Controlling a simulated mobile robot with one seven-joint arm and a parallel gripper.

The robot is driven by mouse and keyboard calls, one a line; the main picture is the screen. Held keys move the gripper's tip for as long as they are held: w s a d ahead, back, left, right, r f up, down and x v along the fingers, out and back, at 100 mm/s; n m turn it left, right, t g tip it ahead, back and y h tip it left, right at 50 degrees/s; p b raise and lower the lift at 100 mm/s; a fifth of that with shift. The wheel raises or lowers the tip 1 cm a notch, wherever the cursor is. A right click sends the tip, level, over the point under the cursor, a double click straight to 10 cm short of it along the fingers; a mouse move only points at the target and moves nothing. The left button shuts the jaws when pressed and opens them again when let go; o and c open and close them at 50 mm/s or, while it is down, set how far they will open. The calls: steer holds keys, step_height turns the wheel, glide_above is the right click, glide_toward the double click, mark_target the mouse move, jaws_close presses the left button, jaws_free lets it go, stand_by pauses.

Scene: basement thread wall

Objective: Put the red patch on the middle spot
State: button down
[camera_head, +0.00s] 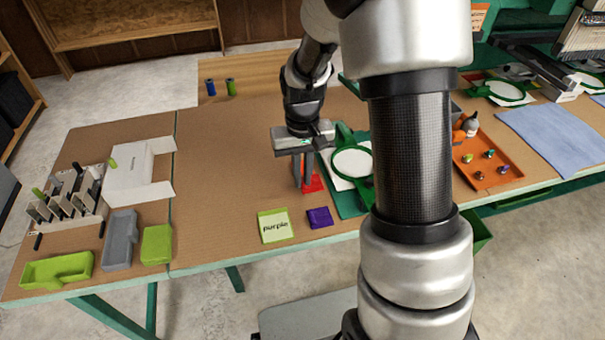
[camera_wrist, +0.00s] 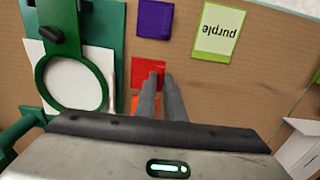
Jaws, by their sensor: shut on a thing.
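My gripper (camera_head: 303,184) points down at the table, its fingers close together and shut on the red patch (camera_head: 316,183). The wrist view shows the fingertips (camera_wrist: 160,78) at the lower right part of the red patch (camera_wrist: 142,70). The patch is at or very near the table surface; any gap is too small to tell. A purple patch (camera_head: 320,217) lies flat nearer the table's front edge. A lime card (camera_head: 275,226) reading "purple" lies left of it. An orange piece (camera_wrist: 136,102) shows partly behind the fingers in the wrist view. I cannot make out a marked middle spot.
An orange tray (camera_head: 488,160) with small spools is farther right. A white box (camera_head: 138,172), grey tray (camera_head: 120,240) and lime trays are left. Brown table left of my gripper is clear.

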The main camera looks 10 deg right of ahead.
steer(key=shift+f+b, duration=0.85)
steer(key=shift+f, duration=0.55)
steer(key=c, duration=1.8)
jaws_free()
steer(key=shift+o, duration=0.2)
steer(key=shift+r, duration=0.15)
step_height(320, 180, up, 7)
steer(key=p, duration=0.5)
